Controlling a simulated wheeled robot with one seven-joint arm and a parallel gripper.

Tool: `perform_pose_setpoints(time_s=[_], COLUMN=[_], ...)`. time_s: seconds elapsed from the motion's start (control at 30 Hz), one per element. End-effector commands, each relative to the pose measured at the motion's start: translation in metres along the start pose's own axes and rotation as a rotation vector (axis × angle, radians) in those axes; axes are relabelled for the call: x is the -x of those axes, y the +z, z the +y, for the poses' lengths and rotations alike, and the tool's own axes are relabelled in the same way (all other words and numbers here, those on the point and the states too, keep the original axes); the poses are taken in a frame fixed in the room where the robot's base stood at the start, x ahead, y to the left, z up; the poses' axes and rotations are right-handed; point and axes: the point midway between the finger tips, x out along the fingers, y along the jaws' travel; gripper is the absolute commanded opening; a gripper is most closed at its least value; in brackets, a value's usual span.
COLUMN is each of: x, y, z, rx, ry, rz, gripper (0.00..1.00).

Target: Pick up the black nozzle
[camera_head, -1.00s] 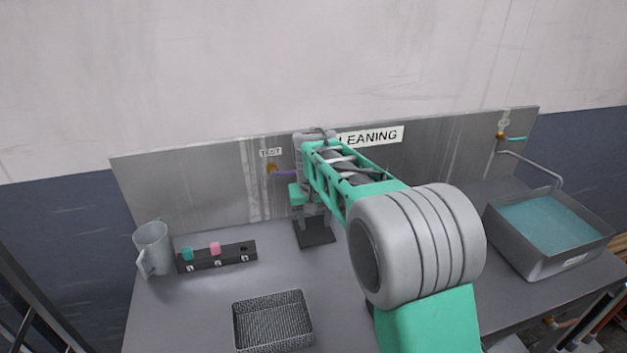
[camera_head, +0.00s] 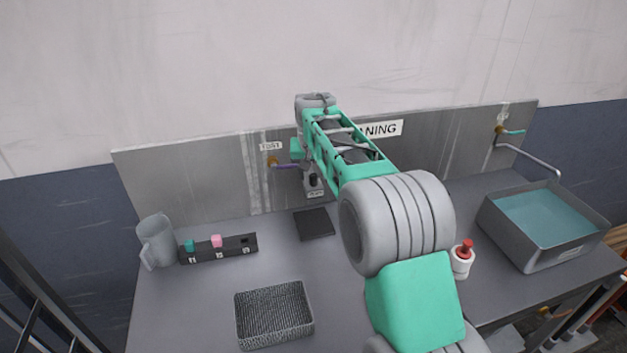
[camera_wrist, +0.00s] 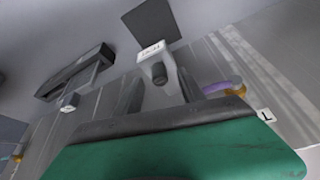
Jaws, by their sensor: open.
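The black nozzle (camera_head: 313,181) sits upright on a small grey labelled holder (camera_head: 314,193) by the back panel, behind the black pad. In the wrist view the nozzle (camera_wrist: 161,75) shows as a short dark cylinder against the pale holder (camera_wrist: 151,58). My gripper (camera_wrist: 160,88) is open and empty. Its two dark fingers appear on either side of the nozzle in the wrist view, and the nozzle seems apart from them. How far the fingertips are from it I cannot tell. In the head view my arm hides the fingers.
A black pad (camera_head: 314,224) lies on the table. A tap with a purple spout (camera_head: 285,164) is close on the left. A jug (camera_head: 157,242), a numbered rack (camera_head: 219,247), a wire basket (camera_head: 273,314), a red-topped bottle (camera_head: 462,260) and a water basin (camera_head: 548,225) stand around.

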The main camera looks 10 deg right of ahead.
Motion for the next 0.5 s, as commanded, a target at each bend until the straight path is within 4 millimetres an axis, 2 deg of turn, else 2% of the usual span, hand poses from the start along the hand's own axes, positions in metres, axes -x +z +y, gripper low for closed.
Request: perform_pose_setpoints(time_s=[0.07, 0.5], x=[-0.0002, 0.0], y=[0.0002, 0.0002], z=[0.0, -0.0001], rx=[0.0, 0.001], ry=[0.0, 0.0], rz=[0.0, -0.001], gripper=[0.45, 0.09])
